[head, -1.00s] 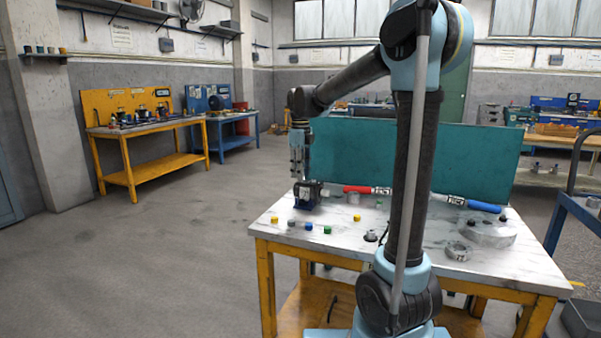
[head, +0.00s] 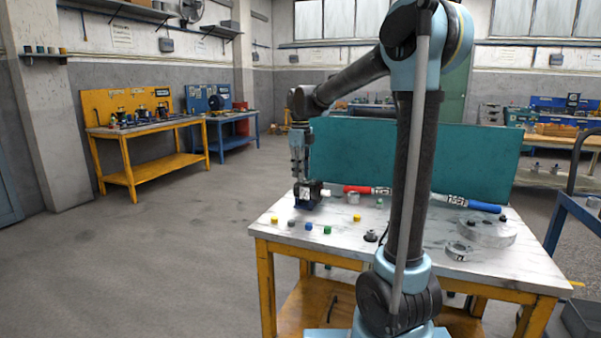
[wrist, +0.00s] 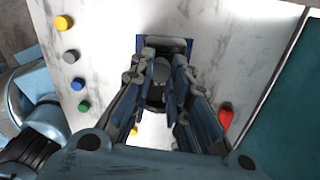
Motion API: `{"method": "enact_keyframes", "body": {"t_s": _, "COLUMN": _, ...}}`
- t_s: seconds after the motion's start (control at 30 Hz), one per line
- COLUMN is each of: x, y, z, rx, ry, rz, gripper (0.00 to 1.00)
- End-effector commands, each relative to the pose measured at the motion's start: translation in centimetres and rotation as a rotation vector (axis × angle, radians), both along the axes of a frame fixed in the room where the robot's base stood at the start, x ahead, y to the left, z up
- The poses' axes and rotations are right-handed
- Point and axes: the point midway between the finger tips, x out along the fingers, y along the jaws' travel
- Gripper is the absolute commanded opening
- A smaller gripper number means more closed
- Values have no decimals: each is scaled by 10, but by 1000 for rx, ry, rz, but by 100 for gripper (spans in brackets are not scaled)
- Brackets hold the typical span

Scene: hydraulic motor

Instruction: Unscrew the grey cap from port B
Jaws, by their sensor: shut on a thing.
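The hydraulic motor (head: 309,203), dark with a blue base, stands at the back left of the marble-topped table. My gripper (head: 300,178) points down from above and reaches the top of the motor. In the wrist view, my gripper (wrist: 161,80) has its two fingers on either side of a round grey cap (wrist: 161,69) on the motor and is shut on it. The fingers hide much of the motor body, and the blue base (wrist: 182,43) shows behind them. The port letters cannot be read.
Loose yellow (head: 274,219), grey (head: 291,222), blue (head: 308,227) and green (head: 327,229) caps lie in front of the motor. A red-handled tool (head: 358,189) lies to its right. A teal panel (head: 350,150) stands along the table's back edge.

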Motion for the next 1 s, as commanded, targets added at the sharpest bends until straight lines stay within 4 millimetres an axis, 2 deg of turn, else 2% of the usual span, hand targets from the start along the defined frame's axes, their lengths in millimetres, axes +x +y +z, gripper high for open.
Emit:
{"method": "enact_keyframes", "body": {"t_s": 0.3, "x": 0, "y": 0, "z": 1, "rx": 0, "ry": 0, "rz": 254, "gripper": 0}}
{"method": "enact_keyframes", "body": {"t_s": 0.57, "x": 0, "y": 0, "z": 7, "rx": 0, "ry": 0, "rz": 248, "gripper": 0}}
{"method": "enact_keyframes", "body": {"t_s": 1.0, "x": 0, "y": 0, "z": 36, "rx": 0, "ry": 0, "rz": 247, "gripper": 0}}
